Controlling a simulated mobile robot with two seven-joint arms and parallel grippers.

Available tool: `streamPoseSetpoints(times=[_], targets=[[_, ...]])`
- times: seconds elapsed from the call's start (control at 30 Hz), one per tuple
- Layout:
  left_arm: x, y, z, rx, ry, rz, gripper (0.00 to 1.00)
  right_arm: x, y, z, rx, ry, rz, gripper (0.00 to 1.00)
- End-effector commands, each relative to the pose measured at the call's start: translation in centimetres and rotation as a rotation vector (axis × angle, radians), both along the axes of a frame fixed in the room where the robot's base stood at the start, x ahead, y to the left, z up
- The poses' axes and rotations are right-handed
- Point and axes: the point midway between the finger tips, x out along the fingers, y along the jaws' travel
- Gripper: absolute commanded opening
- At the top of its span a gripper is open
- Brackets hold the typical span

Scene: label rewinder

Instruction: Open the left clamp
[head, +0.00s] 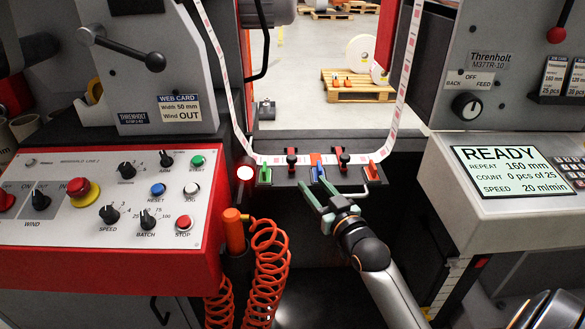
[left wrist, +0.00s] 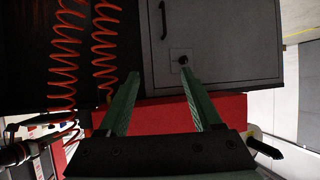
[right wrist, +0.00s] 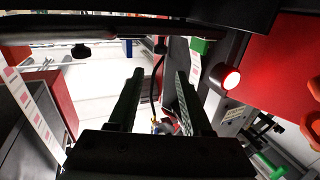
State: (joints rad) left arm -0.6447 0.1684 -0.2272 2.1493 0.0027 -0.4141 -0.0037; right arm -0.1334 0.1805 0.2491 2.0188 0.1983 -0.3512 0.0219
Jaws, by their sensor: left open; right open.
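The splice plate (head: 328,186) carries two small red clamps with black knobs, a left clamp (head: 291,157) and a right clamp (head: 342,157). The label web (head: 270,160) runs across behind or under them; which is unclear. My right gripper (head: 312,185) is open and empty just in front of the plate, right of the left clamp and below the blue part at the plate's middle. The right wrist view shows its spread fingers (right wrist: 158,74). My left gripper (left wrist: 160,77) is open and empty in the left wrist view, facing a grey cabinet; it is outside the head view.
A green lever (head: 265,172) and a red lever (head: 371,169) sit at the plate's ends. Control panels flank both sides.

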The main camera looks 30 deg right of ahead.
Motion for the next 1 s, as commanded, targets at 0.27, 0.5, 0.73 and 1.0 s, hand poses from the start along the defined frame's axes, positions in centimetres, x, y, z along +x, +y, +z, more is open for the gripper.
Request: streamPoseSetpoints(times=[0.27, 0.5, 0.73, 1.0], targets=[[2.4, 0.1, 4.5, 0.000, -0.208, -0.011, 0.66, 4.8, -0.7, -0.1, 0.001, -0.001, 0.000, 0.50], [3.7, 0.0, 9.2, -0.003, -0.401, -0.027, 0.66, 8.5, -1.3, -0.1, -0.001, 0.000, 0.000, 0.50], [4.0, -0.1, 12.0, -0.003, -0.512, -0.039, 0.66, 10.3, -1.6, -0.1, -0.001, 0.001, 0.000, 0.50], [4.1, -0.2, 12.7, -0.004, -0.537, -0.041, 0.66, 10.7, -1.6, 0.0, -0.001, 0.001, 0.000, 0.50]])
